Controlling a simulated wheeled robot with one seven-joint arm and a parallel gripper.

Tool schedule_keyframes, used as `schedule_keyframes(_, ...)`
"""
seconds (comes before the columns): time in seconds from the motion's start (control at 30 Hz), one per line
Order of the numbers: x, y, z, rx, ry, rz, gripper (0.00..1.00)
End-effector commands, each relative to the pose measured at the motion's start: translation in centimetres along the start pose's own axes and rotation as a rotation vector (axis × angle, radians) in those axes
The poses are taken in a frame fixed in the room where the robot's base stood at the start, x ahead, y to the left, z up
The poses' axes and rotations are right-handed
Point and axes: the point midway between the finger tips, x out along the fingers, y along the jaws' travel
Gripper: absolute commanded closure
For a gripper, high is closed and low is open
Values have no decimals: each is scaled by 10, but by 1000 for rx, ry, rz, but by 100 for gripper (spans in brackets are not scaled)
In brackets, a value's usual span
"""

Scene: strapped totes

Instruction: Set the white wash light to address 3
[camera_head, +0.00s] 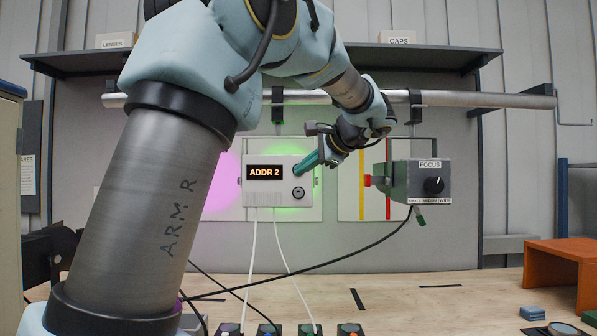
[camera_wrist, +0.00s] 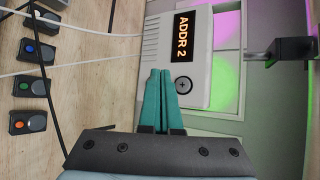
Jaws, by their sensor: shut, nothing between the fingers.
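A white box (camera_head: 264,182) with a dark display (camera_head: 265,172) hangs at the back panel; its orange letters read "ADDR 2". My gripper (camera_head: 298,170) has teal fingers, shut and empty. In the wrist view the fingertips (camera_wrist: 160,72) lie close beside the round control, over the box's edge. I cannot tell whether they touch the box.
A grey device marked "FOCUS" (camera_head: 402,181) with a black knob is right of the box. Magenta and green glows fall on the panel. An orange stand (camera_head: 560,255) is at right.

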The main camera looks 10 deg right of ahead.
Motion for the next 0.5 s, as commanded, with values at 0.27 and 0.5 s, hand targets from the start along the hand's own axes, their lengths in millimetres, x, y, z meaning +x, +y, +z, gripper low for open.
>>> schedule_keyframes(0.27, 0, 0, 0, 0, 0, 0, 100)
schedule_keyframes(0.5, 0, 3, 1, -113, 3, 5, 100)
